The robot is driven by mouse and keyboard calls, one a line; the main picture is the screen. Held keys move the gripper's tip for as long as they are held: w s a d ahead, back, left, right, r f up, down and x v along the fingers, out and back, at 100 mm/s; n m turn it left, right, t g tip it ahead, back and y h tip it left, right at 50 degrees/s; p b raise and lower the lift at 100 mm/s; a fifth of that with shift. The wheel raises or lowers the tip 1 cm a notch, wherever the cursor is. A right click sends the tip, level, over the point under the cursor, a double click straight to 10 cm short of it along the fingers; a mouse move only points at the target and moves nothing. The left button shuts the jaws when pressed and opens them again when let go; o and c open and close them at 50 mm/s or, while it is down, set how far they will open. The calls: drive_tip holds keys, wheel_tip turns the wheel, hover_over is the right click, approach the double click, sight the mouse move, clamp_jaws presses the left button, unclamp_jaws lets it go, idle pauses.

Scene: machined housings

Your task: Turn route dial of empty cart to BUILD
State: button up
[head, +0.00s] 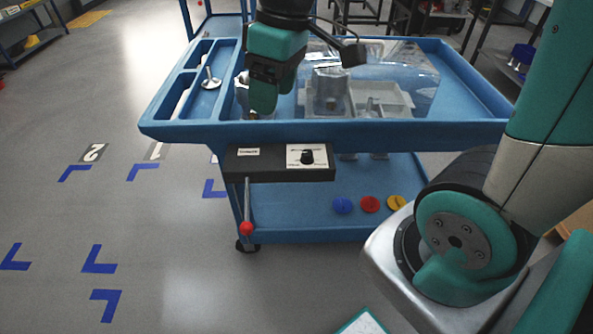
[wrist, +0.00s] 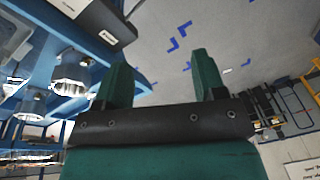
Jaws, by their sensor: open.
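A blue cart (head: 200,130) stands in front of me. On its front edge is a black control box (head: 270,174) with a white plate carrying a black route dial (head: 307,157). The dial's pointer direction is too small to read. My gripper (head: 262,102) is above the cart's front edge, up and left of the dial, apart from it. In the wrist view, its two teal fingers (wrist: 160,78) are spread with nothing between them. The black box (wrist: 85,14) shows at the upper left there; its dial is not clearly visible.
Grey metal parts (head: 330,90) sit in the cart's top under a clear sheet. A metal piece (head: 210,80) stands in its left tray. A red-knobbed lever (head: 246,228) hangs below the box. Coloured discs (head: 370,204) are on the lower shelf. The floor at left is open.

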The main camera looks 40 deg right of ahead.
drive_tip(key=h+b, duration=0.2)
drive_tip(key=b, duration=0.5)
hover_over(308, 152)
wheel_tip(308, 152, down, 11)
drive_tip(key=shift+g, duration=0.4)
wheel_tip(308, 152, down, 17)
drive_tip(key=shift+f+b, duration=0.15)
drive_tip(key=shift+b, duration=0.95)
drive_tip(key=shift+c, duration=0.5)
drive_tip(key=c, duration=0.8)
